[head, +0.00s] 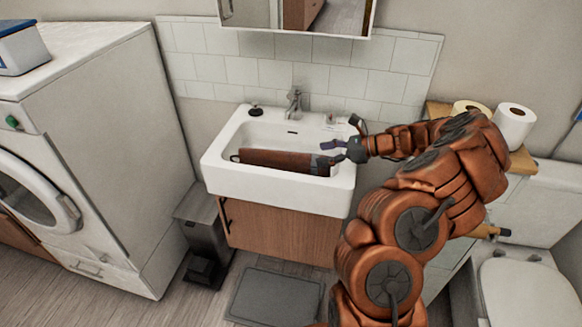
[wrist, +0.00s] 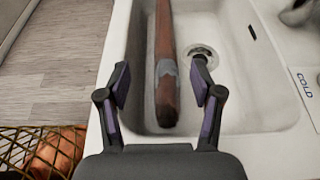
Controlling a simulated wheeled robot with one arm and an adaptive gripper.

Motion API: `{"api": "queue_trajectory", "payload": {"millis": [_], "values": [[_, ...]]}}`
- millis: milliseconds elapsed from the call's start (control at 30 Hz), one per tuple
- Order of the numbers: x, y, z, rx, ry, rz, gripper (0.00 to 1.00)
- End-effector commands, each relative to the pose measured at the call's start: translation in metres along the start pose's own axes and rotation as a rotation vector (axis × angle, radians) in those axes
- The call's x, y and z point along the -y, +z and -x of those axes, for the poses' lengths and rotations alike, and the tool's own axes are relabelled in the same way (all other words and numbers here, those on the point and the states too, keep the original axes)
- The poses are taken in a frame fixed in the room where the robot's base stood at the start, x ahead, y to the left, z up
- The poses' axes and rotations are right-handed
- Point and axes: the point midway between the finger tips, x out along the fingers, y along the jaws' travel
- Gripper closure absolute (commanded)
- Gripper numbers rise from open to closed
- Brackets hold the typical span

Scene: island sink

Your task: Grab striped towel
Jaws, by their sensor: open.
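No cloth with clear stripes shows in either view. A long, narrow red-brown item with a grey band (head: 285,160) lies in the white sink (head: 222,178), a dark part at its right end and a small loop at its left. I cannot tell whether it is a rolled towel. It also shows in the wrist view (wrist: 165,45), running away from me. My gripper (head: 333,152) is at the right part of the basin. In the wrist view my gripper (wrist: 161,80) is open, with the banded part of the item between or just beyond its fingertips. Contact cannot be told.
A faucet (head: 294,103) stands at the sink's back, and a drain (wrist: 203,55) is right of the item. The basin walls are close around the gripper.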

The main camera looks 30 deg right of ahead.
Motion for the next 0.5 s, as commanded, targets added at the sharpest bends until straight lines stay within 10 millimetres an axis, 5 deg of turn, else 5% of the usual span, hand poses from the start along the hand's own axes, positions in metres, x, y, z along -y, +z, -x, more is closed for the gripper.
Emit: {"api": "queue_trajectory", "payload": {"millis": [500], "values": [[0.007,-0.001,-0.049,0.0,0.0,0.002,0.34]]}}
